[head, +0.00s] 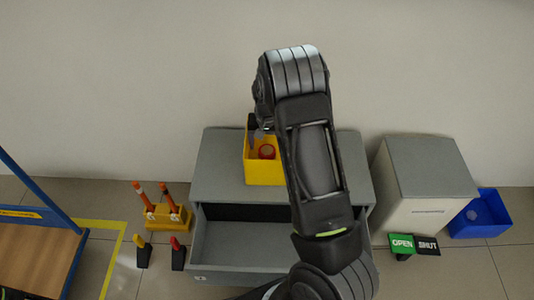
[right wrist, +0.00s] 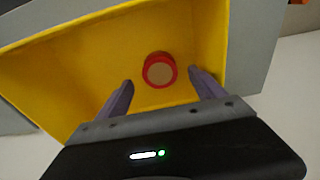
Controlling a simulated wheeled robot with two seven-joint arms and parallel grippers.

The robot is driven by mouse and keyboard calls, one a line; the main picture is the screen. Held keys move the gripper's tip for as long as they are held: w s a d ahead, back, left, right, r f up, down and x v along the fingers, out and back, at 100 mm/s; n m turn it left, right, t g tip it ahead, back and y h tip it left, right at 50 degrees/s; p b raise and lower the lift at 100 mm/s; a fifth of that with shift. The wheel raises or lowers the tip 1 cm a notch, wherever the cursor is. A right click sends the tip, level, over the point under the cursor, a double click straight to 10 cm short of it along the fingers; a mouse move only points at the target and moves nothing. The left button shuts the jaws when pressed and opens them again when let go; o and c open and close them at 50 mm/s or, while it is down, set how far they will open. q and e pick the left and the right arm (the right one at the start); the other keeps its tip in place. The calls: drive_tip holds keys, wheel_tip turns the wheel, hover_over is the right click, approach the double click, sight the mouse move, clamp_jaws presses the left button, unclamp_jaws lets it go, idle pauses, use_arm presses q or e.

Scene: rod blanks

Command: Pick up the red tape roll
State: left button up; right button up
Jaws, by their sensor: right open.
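The red tape roll (head: 266,152) lies inside a yellow bin (head: 264,175) on top of the grey cabinet. In the right wrist view the roll (right wrist: 160,70) shows as a red ring with a tan middle, on the floor of the yellow bin (right wrist: 60,75). My right gripper (right wrist: 161,81) is open, its two fingers apart on either side of the roll in the picture and not touching it. In the head view my right gripper (head: 252,130) is at the bin's back left, partly hidden by my arm. My left gripper is not in view.
The grey cabinet (head: 215,165) has an open, empty-looking drawer (head: 240,258). To the right stand a white-grey box (head: 425,185), a blue bin (head: 483,220) and OPEN and SHUT signs (head: 402,244). A yellow holder with orange-handled tools (head: 163,216) stands at left.

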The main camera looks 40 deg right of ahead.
sight(267, 150)
wheel_tip(267, 150, down, 4)
drive_tip(key=shift+w+d+b, duration=0.1)
drive_tip(key=shift+b, duration=0.2)
drive_tip(key=shift+c, duration=0.2)
drive_tip(key=c, duration=1.4)
drive_tip(key=shift+r, duration=0.1)
wheel_tip(267, 150, up, 10)
drive_tip(key=shift+p, duration=0.9)
